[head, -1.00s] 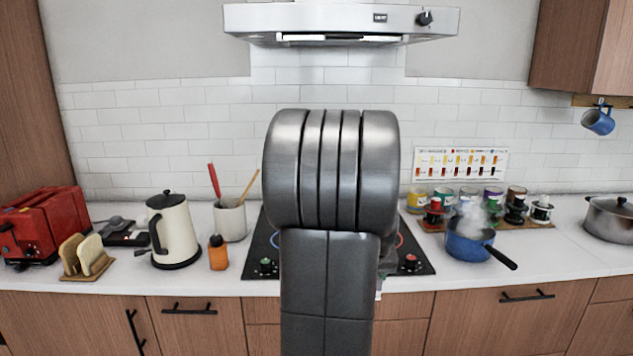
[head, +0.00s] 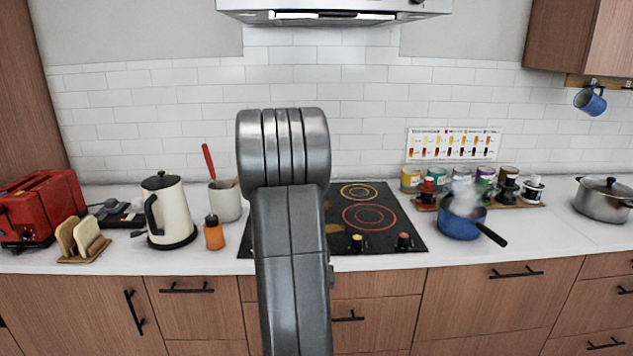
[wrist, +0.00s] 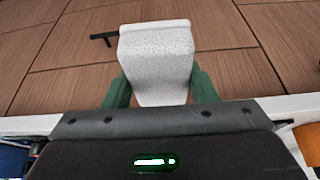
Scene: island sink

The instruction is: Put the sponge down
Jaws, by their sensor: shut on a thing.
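The sponge (wrist: 155,50) is a pale, speckled block in the wrist view. My gripper (wrist: 160,85) is shut on it, with a green finger on each side. The sponge's far end sticks out beyond the fingers, in front of the brown cabinet doors, and appears clear of any surface. In the head view my arm stands in the middle and hides both gripper and sponge.
The black cooktop (head: 385,240) lies behind my arm, with red and yellow rings showing. A steaming blue pan (head: 460,226) stands right of it. An orange bottle (head: 214,236), a cream kettle (head: 166,215) and a utensil crock (head: 226,203) stand left. Bare white counter (head: 560,235) shows at right.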

